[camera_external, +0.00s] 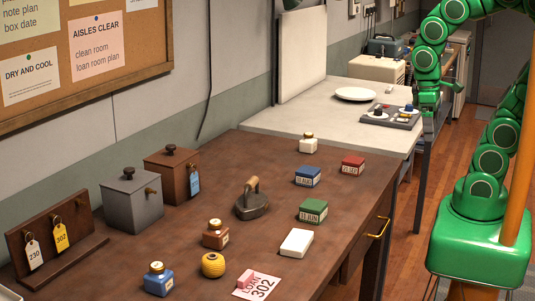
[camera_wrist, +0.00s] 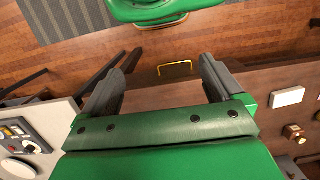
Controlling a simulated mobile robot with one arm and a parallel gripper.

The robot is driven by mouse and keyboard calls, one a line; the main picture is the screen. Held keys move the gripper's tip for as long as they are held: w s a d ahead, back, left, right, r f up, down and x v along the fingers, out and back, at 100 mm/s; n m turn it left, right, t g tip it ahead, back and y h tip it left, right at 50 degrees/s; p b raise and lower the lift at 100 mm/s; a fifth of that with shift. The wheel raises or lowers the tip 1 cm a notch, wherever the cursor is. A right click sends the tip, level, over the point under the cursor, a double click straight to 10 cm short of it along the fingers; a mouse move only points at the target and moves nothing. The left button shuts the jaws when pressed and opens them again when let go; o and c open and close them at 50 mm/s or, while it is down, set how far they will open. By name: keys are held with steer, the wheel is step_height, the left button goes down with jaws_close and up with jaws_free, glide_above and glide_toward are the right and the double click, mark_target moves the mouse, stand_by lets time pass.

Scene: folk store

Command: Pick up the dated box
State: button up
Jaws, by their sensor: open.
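Three small labelled boxes sit on the brown table in the external view: a blue box (camera_external: 307,176), a red box (camera_external: 352,165) and a green box (camera_external: 313,211). Each has a pale front label with dark marks that look like a date, too small to read surely. A plain white box (camera_external: 297,243) lies in front of them; a white block (camera_wrist: 288,97) also shows at the right of the wrist view. My gripper (camera_external: 429,128) is beyond the brown table's right edge, apart from the boxes. In the wrist view its fingers (camera_wrist: 163,68) are spread and empty.
The brown table (camera_external: 225,250) also holds a flat iron (camera_external: 251,203), small bottles, a yellow twine ball (camera_external: 213,265), a pink stamp on a "LOAN 302" card (camera_external: 257,286), two knobbed boxes and a tag rack (camera_external: 50,240). A pale table (camera_external: 300,118) behind holds a tray (camera_external: 390,117) and plate (camera_external: 355,94).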

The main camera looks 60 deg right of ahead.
steer(key=w+a+f+m+g+y, duration=0.1)
steer(key=w+a+f+m+y, duration=0.3)
steer(key=w+a, duration=0.45)
steer(key=m+t+y, duration=0.3)
steer(key=m+y, duration=0.6)
steer(key=m, duration=0.4)
glide_toward(315, 202)
steer(key=a, duration=0.3)
steer(key=shift+s+a+f, duration=0.2)
steer(key=shift+s+f, duration=0.05)
steer(key=shift+f, duration=0.1)
steer(key=shift+w+d+f+m, duration=0.1)
steer(key=shift+w+f+m, duration=0.3)
steer(key=shift+m, duration=0.1)
steer(key=shift+x, duration=3.9)
steer(key=shift+s, duration=0.2)
steer(key=shift+c, duration=0.4)
steer(key=c, duration=1)
steer(key=shift+r, duration=0.1)
